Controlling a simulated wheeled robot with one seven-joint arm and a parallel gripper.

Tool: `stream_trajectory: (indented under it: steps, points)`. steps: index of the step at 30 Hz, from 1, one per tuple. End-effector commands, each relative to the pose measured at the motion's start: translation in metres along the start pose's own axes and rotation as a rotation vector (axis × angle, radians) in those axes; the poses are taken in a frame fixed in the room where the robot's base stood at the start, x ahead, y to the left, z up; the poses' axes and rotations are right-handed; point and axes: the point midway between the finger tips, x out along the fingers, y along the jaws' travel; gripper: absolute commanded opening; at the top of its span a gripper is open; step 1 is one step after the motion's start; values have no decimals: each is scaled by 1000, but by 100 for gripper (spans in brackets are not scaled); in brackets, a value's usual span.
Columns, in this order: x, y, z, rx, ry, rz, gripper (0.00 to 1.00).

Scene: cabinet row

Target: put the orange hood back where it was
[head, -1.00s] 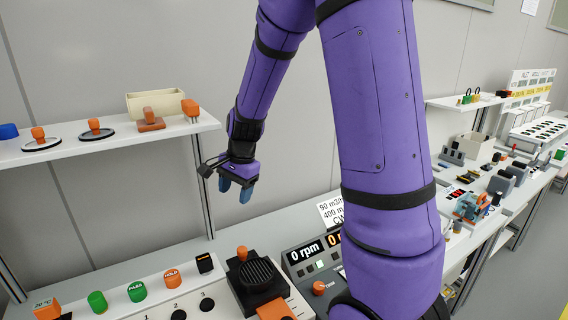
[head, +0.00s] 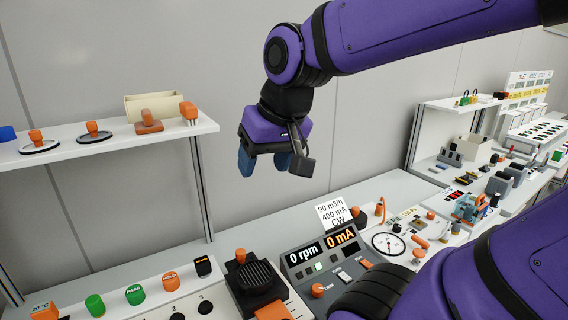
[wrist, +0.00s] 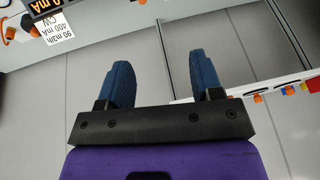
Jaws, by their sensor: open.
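My gripper (head: 273,164) is open and empty in the head view. It hangs in the air above the bench, to the right of the shelf. In the wrist view its two blue fingers (wrist: 165,75) stand apart with nothing between them. I cannot tell for sure which orange part is the hood. A flat orange piece (head: 272,311) lies at the front of a black ribbed unit (head: 256,280), cut by the bottom edge. That unit also has an orange knob (head: 241,255) on top. Orange-handled pieces, one of them an upright block (head: 188,111), stand on the shelf.
The white shelf (head: 110,146) holds a cream box (head: 160,106) too. The air around my gripper is clear.

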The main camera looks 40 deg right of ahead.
Motion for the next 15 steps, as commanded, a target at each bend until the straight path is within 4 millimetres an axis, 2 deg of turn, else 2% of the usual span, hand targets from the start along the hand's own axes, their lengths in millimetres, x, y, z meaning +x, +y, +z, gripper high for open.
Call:
stream_trajectory:
  steps: [1, 6, 15]
  points:
    - [-8, 1, 9, -44, 20, 4, 60]
    - [-22, 4, 30, -161, 55, 23, 60]
    - [-27, 7, 40, -216, 68, 34, 60]
